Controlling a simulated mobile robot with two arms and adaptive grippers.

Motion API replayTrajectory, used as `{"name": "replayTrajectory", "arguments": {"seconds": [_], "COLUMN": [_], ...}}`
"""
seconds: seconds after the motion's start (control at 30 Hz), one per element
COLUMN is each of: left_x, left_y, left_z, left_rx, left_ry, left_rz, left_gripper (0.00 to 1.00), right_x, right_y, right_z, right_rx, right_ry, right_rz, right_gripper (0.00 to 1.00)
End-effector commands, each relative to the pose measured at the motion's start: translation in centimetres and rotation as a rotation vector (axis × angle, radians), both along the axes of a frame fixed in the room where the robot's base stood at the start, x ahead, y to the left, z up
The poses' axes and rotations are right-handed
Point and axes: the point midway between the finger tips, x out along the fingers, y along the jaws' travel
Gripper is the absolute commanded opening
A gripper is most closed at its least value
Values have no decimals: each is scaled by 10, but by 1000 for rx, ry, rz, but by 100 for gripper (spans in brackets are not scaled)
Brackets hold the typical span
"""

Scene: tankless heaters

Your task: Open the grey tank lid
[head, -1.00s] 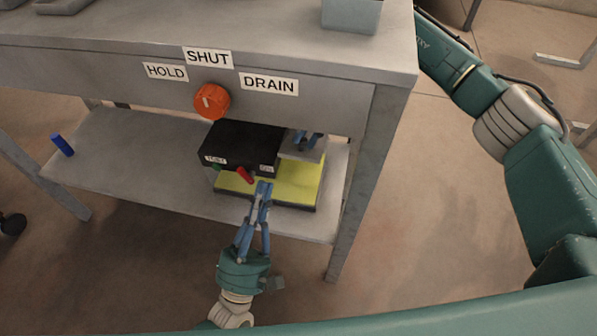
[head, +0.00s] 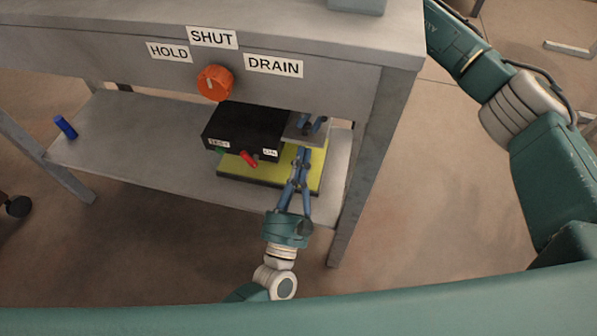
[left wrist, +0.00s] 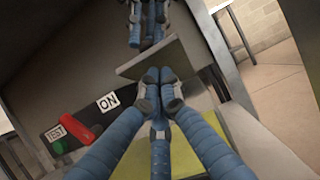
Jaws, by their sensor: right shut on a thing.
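A flat grey plate (head: 293,130), which looks like the grey lid, sits right of a black box (head: 243,132) above a yellow-topped base (head: 235,170) on the lower shelf. The plate also shows in the left wrist view (left wrist: 134,67). My right gripper (head: 312,124) is shut at the plate's upper side under the table top; its exact hold is partly hidden. My left gripper (head: 301,151) has its fingertips together just below the plate's front edge. In the left wrist view its tips (left wrist: 159,76) overlap the plate; I cannot tell whether they touch it.
The black box carries a red switch (head: 249,158) and a green button (head: 219,151). An orange knob (head: 214,83) is on the table front. A table leg (head: 365,170) stands close on the right. A blue cylinder (head: 66,127) lies at the shelf's left; the shelf middle is clear.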

Motion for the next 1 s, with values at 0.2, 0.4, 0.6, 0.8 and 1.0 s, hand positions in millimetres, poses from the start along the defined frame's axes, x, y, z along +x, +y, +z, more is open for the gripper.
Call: {"name": "replayTrajectory", "arguments": {"seconds": [0.2, 0.4, 0.6, 0.8, 1.0], "left_x": [3, 3, 8, 8, 9], "left_y": [-1, -1, -2, -2, -2], "left_z": [1, 3, 21, 24, 25], "left_rx": [1, 1, -3, -5, -5], "left_ry": [1, 0, -3, -11, -13], "left_rz": [0, 0, 1, 3, 3], "left_gripper": [0, 0, 0, 0, 0], "right_x": [-1, -1, -1, -2, -3], "right_y": [3, 3, 4, 4, 3], "right_z": [1, 1, 1, -1, -3], "right_rx": [7, 7, 7, 4, 2], "right_ry": [-1, -1, 0, 3, 6], "right_rz": [3, 3, 3, 6, 7], "right_gripper": [0, 0, 0, 0, 38]}}
